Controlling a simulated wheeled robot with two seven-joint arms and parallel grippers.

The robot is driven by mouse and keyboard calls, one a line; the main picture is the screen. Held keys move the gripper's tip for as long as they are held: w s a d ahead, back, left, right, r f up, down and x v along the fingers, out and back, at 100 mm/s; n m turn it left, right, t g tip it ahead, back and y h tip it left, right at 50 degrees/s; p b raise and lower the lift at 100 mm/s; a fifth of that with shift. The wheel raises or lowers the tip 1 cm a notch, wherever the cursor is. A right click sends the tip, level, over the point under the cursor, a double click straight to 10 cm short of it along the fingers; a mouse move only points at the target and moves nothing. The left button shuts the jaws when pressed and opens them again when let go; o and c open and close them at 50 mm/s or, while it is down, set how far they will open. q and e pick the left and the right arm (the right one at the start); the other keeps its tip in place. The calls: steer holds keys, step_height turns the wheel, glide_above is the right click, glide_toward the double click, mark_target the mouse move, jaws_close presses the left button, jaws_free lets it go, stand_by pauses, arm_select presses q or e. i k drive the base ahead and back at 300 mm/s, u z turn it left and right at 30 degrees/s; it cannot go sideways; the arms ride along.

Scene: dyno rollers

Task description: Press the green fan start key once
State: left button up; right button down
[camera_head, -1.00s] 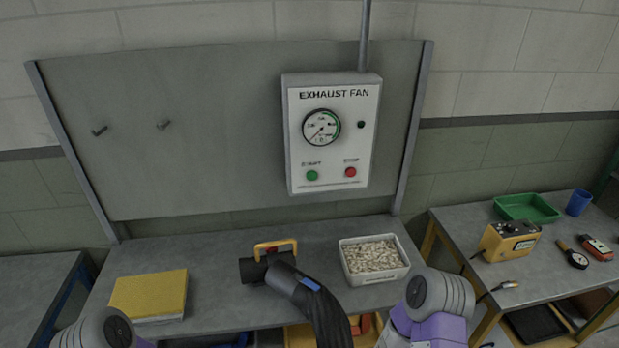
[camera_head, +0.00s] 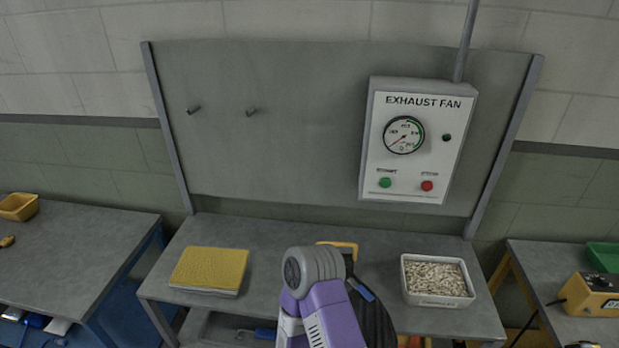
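The green fan start key (camera_head: 385,182) is a small round button at the lower left of the white exhaust fan panel (camera_head: 416,150), which hangs on the grey backboard. A red key (camera_head: 427,186) sits to its right, and a dial gauge (camera_head: 403,135) is above. The small lamp (camera_head: 446,138) beside the gauge looks dark. A purple and grey arm link of mine rises in the lower middle, below and left of the panel and apart from it. Neither gripper's fingers show.
The bench below holds a yellow pad (camera_head: 209,270), a white tub of pellets (camera_head: 437,281) and a black hose with a yellow handle, partly hidden by my arm. A side table (camera_head: 75,255) stands left. Another table at right carries a yellow device (camera_head: 592,296). The space before the panel is clear.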

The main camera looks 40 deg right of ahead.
mark_target(385, 183)
steer(key=u, duration=0.2)
steer(key=k, duration=0.9)
steer(key=z, duration=1.25)
steer(key=i, duration=0.5)
